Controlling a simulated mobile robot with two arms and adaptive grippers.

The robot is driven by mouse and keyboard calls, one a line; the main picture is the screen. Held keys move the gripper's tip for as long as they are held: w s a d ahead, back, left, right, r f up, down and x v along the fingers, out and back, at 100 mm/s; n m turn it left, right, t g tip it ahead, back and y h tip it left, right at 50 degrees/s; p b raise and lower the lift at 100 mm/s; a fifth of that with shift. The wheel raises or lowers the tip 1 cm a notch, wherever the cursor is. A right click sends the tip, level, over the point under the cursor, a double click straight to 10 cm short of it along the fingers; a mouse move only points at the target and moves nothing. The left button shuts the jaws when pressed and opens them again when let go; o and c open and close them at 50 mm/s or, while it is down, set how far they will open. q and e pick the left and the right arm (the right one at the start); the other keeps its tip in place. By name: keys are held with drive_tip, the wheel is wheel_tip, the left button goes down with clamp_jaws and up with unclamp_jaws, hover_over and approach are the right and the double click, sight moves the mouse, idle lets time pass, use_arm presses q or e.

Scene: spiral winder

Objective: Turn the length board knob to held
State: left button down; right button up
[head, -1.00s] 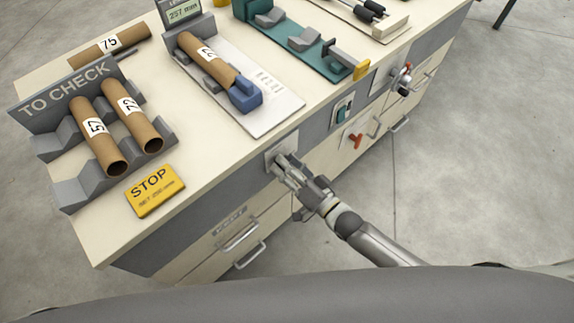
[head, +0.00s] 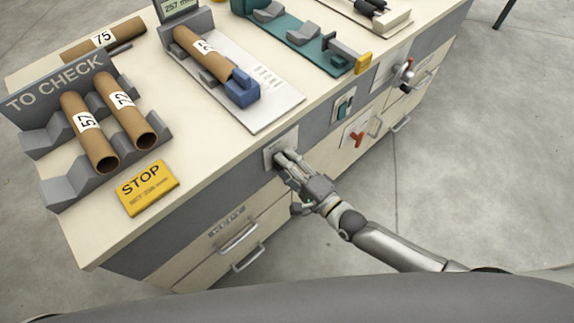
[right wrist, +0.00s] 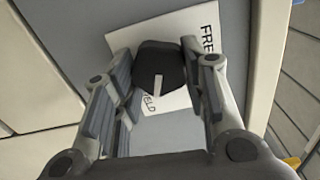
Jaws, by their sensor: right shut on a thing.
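The length board knob (right wrist: 160,70) is black with a white pointer line, on a white plate (right wrist: 205,20) in the right wrist view. The plate shows the cut-off letters "FRE" at upper right and "ELD" just below the knob. The pointer line runs down toward "ELD". My right gripper (head: 283,161) is at the grey front panel of the bench and is shut on the knob, with its fingers on either side. In the head view the fingers hide the knob, and only part of the plate (head: 270,150) shows. My left gripper is not in view.
A blue-green switch (head: 344,108), a red handle (head: 357,139) and a red-and-black lever (head: 404,73) are farther right along the front. Drawers with handles (head: 240,238) are below. On top are a yellow STOP sign (head: 148,188), a TO CHECK rack (head: 62,190) and tubes (head: 92,132).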

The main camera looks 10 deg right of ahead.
drive_tip(key=shift+f+m, duration=0.15)
drive_tip(key=shift+m, duration=0.45)
drive_tip(key=shift+b, duration=0.3)
drive_tip(key=o, duration=1)
drive_tip(key=v, duration=1.2)
